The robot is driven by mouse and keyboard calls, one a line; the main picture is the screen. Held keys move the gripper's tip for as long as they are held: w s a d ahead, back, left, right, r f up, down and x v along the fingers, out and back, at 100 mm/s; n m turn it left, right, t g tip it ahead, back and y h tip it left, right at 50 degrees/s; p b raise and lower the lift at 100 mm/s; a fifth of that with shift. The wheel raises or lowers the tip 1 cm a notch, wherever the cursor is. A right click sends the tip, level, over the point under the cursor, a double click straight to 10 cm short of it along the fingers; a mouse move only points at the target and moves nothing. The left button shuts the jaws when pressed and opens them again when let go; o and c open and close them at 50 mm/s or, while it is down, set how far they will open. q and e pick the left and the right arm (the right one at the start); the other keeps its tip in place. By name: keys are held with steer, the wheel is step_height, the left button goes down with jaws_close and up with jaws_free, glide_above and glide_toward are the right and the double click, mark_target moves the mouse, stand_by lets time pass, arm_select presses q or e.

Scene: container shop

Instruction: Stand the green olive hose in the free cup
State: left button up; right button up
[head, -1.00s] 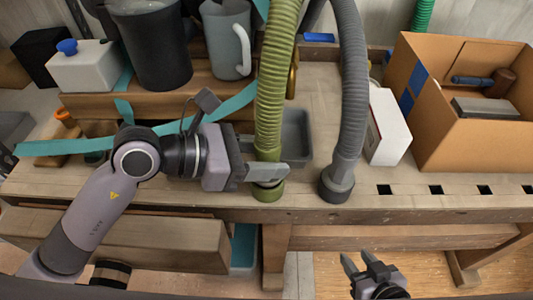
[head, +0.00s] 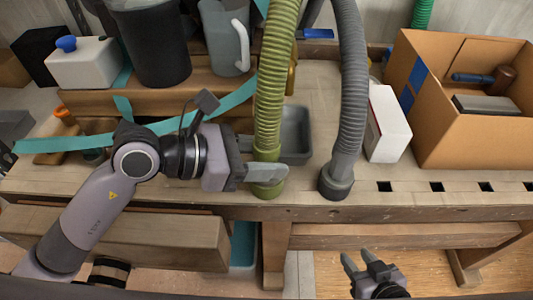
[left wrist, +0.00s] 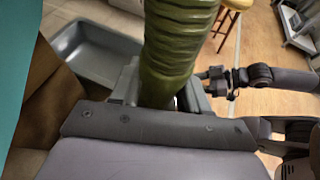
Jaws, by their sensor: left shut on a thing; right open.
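My left gripper (head: 265,173) is shut on the hose just above the bottom of that cuff. The hose fills the middle of the left wrist view (left wrist: 178,45), between my fingers. I cannot tell whether the cuff touches the bench top. I cannot make out a free cup for certain. My right gripper (head: 360,262) is open and empty, low in front of the bench.
A grey hose (head: 351,95) stands close to the right. A grey tray (head: 303,160) lies behind the olive hose. A white box (head: 388,128) and a cardboard box (head: 440,150) stand right. A dark bucket (head: 155,50) and grey jug (head: 222,45) are at the back left.

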arm_select(q)
steer(key=shift+d+f, duration=0.15)
arm_select(e)
steer(key=shift+f, duration=0.25)
arm_select(q)
steer(key=o, duration=1.3)
steer(key=shift+s, duration=0.1)
steer(key=shift+c, duration=0.2)
arm_select(e)
steer(key=shift+s, duration=0.1)
